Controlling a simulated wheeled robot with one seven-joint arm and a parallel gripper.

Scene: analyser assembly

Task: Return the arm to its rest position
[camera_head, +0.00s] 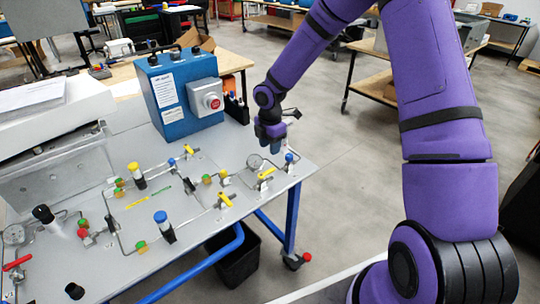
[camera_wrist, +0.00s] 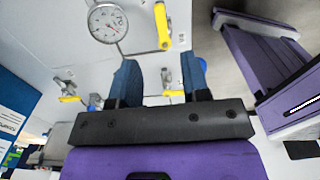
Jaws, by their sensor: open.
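My purple arm reaches in from the right in the head view, with its far end bent downward. My gripper (camera_head: 277,145) hangs over the right edge of the workbench (camera_head: 199,224), a little right of the round gauge (camera_head: 255,161). In the wrist view, my gripper (camera_wrist: 158,80) has two dark blue fingers standing apart with nothing held between them. The gauge (camera_wrist: 107,22) and a yellow valve handle (camera_wrist: 162,24) show beyond the fingertips.
A blue box with a red button (camera_head: 180,95) stands on the bench left of my gripper. Pipes with yellow and blue valve handles cover the bench top. A black bin (camera_head: 234,257) sits below.

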